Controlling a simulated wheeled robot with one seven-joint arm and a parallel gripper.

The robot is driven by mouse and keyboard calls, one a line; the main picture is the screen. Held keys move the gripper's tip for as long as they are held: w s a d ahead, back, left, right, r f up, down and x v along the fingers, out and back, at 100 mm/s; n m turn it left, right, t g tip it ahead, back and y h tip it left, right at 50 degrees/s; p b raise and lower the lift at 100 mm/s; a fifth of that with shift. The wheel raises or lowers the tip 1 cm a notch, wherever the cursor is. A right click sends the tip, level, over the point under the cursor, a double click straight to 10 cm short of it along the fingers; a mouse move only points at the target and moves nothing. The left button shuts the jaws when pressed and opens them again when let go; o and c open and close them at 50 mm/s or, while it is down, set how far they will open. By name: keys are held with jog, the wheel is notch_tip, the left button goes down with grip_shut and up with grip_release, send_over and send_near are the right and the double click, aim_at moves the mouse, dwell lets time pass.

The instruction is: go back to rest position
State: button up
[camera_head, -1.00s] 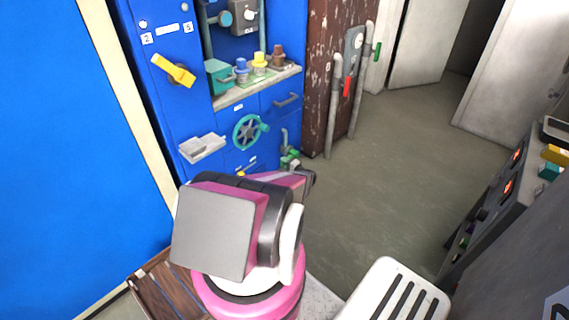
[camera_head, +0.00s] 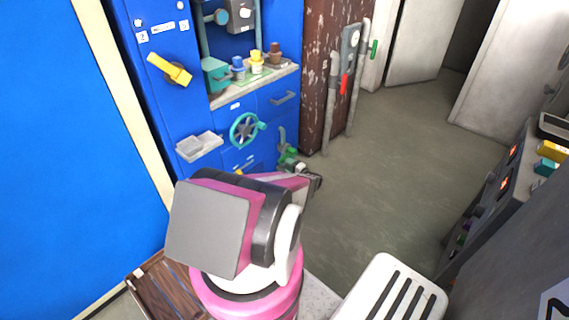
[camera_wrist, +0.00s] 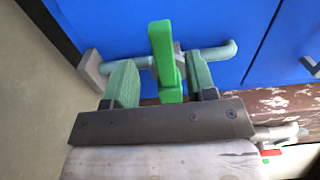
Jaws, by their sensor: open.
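My gripper (camera_wrist: 160,75) is open in the wrist view, its two green-grey fingers apart. A bright green lever handle (camera_wrist: 165,60) shows between the fingers, with no finger visibly pressed on it. The lever belongs to a grey-green pipe (camera_wrist: 222,51) on the blue cabinet front. In the head view, this pipe (camera_head: 282,137) is at the cabinet's lower right, and my arm and small green parts there crowd together. I cannot make out my fingers clearly in that view.
The blue cabinet (camera_head: 272,124) has a teal handwheel (camera_head: 245,130), a yellow handle (camera_head: 169,69) and a grey tray (camera_head: 199,146). A rusty brown panel (camera_head: 328,60) stands to its right. Open floor (camera_head: 390,165) lies right of my arm. A grey console (camera_head: 490,195) stands at the right.

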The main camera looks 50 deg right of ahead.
jog(key=shift+s, duration=1)
